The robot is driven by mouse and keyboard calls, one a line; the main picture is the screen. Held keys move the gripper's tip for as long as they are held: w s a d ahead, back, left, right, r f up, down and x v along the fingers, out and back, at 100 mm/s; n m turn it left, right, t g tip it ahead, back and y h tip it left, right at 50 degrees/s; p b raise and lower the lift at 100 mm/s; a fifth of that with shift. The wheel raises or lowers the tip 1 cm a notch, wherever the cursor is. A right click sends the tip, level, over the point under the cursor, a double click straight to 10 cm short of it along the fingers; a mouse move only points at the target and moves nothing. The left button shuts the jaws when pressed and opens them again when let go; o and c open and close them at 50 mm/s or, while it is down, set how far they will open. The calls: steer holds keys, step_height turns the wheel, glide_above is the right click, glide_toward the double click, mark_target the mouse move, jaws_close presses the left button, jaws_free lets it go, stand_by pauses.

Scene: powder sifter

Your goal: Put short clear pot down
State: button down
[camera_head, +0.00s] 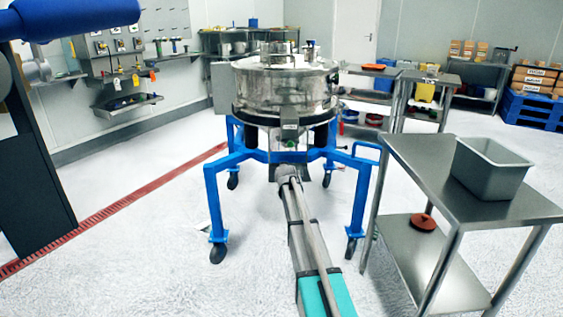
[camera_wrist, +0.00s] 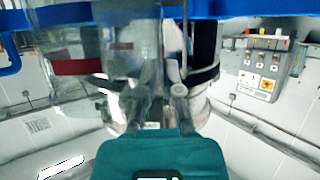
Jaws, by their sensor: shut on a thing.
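A clear see-through pot (camera_wrist: 122,60) shows in the wrist view, left of and between the fingers of my gripper (camera_wrist: 165,88). The fingers are shut on its wall. The pot's outline is hard to make out against the metal and blue parts behind it. In the head view my arm reaches forward under the sifter, and its far end is at the sifter's outlet. The pot cannot be made out clearly there. The steel sifter (camera_head: 285,90) stands on a blue wheeled frame (camera_head: 225,165).
A steel table (camera_head: 420,165) at the right carries a grey bin (camera_head: 488,172), with bare top in front of the bin. A red-brown lid-like thing (camera_head: 423,222) lies on its lower shelf. Shelves line the back wall.

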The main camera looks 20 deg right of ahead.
steer(key=w+d, duration=0.3)
steer(key=w, duration=0.7)
steer(key=shift+d, duration=0.15)
steer(key=b+x, duration=0.1)
steer(key=x, duration=0.3)
steer(key=shift+w+r, duration=0.15)
steer(key=shift+f+b, duration=0.25)
steer(key=shift+b, duration=0.05)
steer(key=c, duration=0.8)
jaws_free()
